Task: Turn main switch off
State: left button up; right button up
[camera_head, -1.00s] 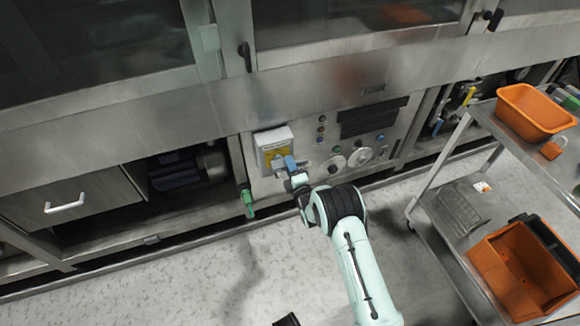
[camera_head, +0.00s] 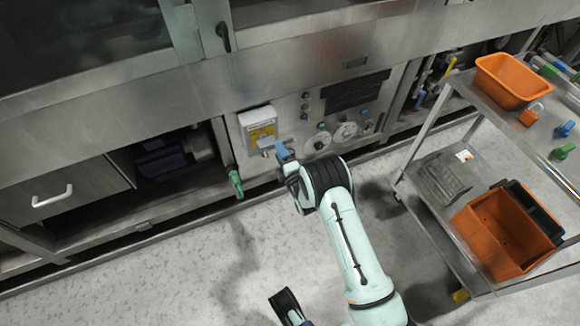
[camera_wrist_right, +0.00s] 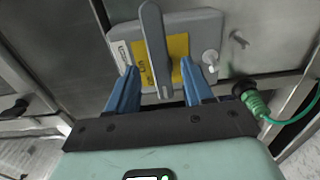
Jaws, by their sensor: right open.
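The main switch is a light grey box (camera_head: 258,117) with a yellow plate (camera_head: 262,133) on the machine's lower front panel. In the right wrist view the switch box (camera_wrist_right: 207,32) fills the upper middle, and its long grey lever (camera_wrist_right: 155,45) stands upright in the picture across the yellow plate (camera_wrist_right: 178,46). My right gripper (camera_head: 280,152) is just in front of the switch. In its wrist view the blue fingers (camera_wrist_right: 160,82) are open, one on each side of the lever's lower end, with gaps visible.
Dials (camera_head: 345,131) are to the right. A steel cart carries an orange bin (camera_head: 512,80) and an orange crate (camera_head: 468,222). The floor (camera_head: 130,280) is clear.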

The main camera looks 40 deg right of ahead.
pick_arm(q)
jog(key=s, duration=0.1)
jog(key=s+d+r+p, duration=0.1)
jog(key=r+g, duration=0.1)
jog(key=shift+s+d+h, duration=0.25)
jog(key=shift+s+h, duration=0.05)
jog(key=shift+s, duration=0.1)
pick_arm(e)
jog(key=v, duration=0.9)
